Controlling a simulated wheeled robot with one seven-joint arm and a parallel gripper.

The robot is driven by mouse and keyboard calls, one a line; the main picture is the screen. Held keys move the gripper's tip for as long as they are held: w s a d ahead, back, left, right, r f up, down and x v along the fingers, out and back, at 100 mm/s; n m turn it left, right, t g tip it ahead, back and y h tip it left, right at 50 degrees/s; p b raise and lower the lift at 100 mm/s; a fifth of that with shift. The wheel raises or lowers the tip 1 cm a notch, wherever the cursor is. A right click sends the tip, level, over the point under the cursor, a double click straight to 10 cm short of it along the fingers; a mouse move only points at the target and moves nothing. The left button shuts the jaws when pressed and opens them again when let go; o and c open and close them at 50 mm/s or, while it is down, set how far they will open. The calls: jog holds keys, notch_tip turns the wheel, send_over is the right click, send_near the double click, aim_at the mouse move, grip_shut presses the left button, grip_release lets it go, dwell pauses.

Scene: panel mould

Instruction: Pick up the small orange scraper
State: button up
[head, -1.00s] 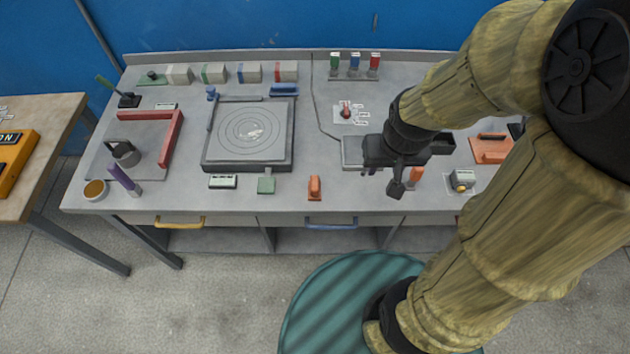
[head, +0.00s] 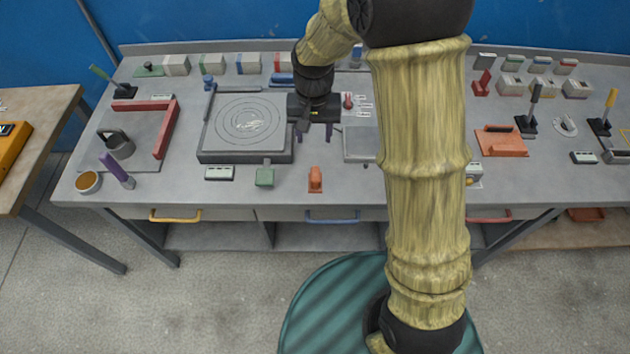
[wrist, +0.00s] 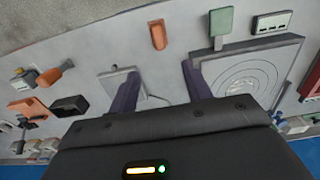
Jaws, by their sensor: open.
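The small orange scraper (head: 315,180) stands near the front edge of the grey bench, right of a green block. It also shows near the top middle of the wrist view (wrist: 157,35), with bare bench around it. My gripper (head: 315,131) is above the bench, farther back than the scraper and just right of the square grey plate with rings. In the wrist view, the two purple fingers (wrist: 160,70) are apart with nothing held between them. The scraper lies beyond the fingertips there, not touching them.
The green block (head: 264,177) and a small labelled box (head: 219,173) are left of the scraper. The ringed plate (head: 245,156) stands behind them. A flat grey plate (head: 360,145) is right of my gripper. Bench right of the scraper is clear up to my arm.

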aim_at(315, 173)
jog(key=shift+d, duration=0.1)
notch_tip(315, 173, down, 12)
jog(key=p, duration=0.2)
jog(key=shift+f+p, duration=0.1)
jog(key=shift+p, duration=0.2)
dwell(0.4)
jog(key=shift+s+f+p, duration=0.15)
jog(key=shift+f+p, duration=1)
jog(key=shift+f, duration=1.4)
grip_shut()
